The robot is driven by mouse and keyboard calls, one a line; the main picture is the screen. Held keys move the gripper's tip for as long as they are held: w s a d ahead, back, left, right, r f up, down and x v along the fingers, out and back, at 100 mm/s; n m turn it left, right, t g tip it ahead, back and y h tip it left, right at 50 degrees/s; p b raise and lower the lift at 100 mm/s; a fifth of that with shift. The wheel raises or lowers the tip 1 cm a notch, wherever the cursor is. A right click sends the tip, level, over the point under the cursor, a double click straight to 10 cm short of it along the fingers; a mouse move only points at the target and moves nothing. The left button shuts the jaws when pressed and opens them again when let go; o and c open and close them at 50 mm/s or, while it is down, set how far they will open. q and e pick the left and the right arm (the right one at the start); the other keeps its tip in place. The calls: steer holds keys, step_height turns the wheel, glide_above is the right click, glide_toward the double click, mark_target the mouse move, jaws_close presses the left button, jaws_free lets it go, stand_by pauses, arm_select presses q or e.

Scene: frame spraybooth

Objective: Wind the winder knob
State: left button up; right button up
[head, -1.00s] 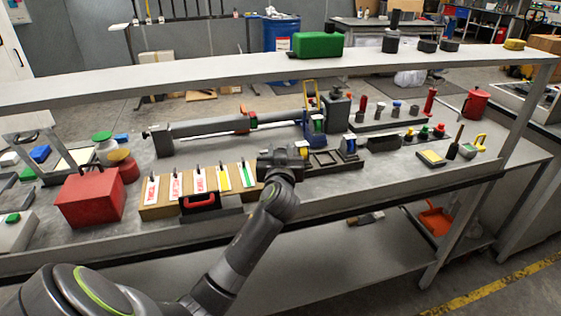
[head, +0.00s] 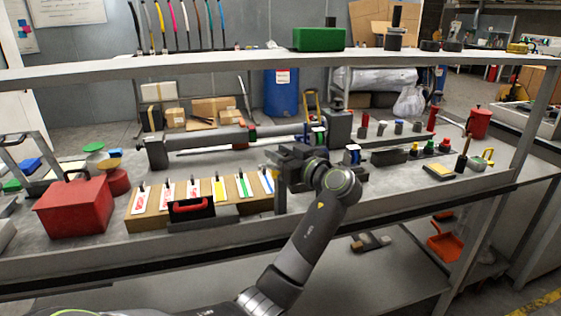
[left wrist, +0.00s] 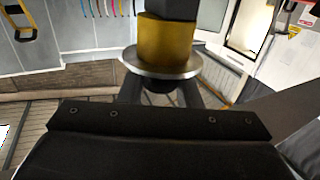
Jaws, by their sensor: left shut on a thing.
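My left gripper (head: 279,166) is over the workbench, just right of the row of coloured cards, and largely hidden by its own wrist. In the left wrist view its two dark fingers (left wrist: 160,90) stand on either side of a dark knob-like part (left wrist: 160,84) below a silver disc (left wrist: 162,64). A gold collar (left wrist: 167,40) sits on the disc's other side. The gripper is shut on this part, which I take to be the winder knob. A small yellow bit (head: 275,173) shows by the gripper in the head view. My right gripper is not in view.
A wooden card rack (head: 150,224) and a red box (head: 75,208) stand left of the gripper. A long grey cylinder assembly (head: 205,140) lies behind. An overhead shelf (head: 200,67) spans the bench. Small coloured parts stand to the right.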

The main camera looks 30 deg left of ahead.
arm_select(q)
steer(key=shift+g, duration=0.3)
steer(key=o, duration=0.9)
steer(key=shift+d, duration=0.1)
steer(key=b+v, duration=0.4)
steer(key=v, duration=1.3)
steer(key=shift+s+f, duration=0.1)
steer(key=shift+f, duration=0.05)
